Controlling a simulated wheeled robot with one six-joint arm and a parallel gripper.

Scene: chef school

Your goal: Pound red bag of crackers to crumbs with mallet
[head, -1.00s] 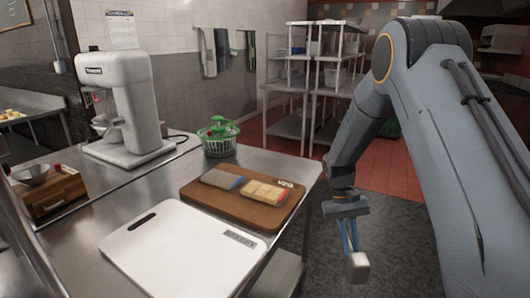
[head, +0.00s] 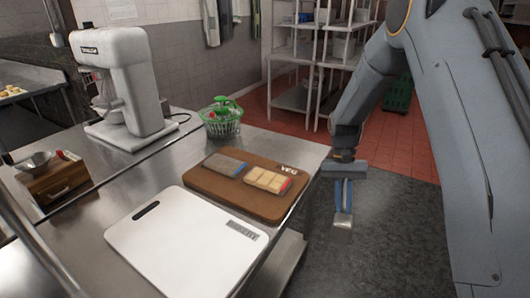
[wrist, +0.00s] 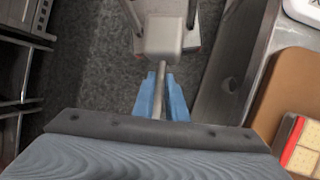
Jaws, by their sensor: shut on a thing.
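The cracker bag with a red end (head: 268,180) lies on the brown wooden board marked VEG (head: 214,188); pale square crackers show in it. Its red edge also shows at the right of the wrist view (wrist: 301,147). A second, greyer bag with a blue end (head: 223,164) lies beside it on the left. My gripper (head: 343,196), with blue fingers, is shut on the mallet's handle (wrist: 158,98). The mallet's metal head (head: 343,219) hangs beyond the fingertips, off the counter's right edge and over the dark floor mat, apart from the bag.
A white cutting board (head: 180,245) lies in front of the wooden board. A wooden box (head: 60,186) with a metal bowl is at left. Shelving (head: 310,75) stands behind.

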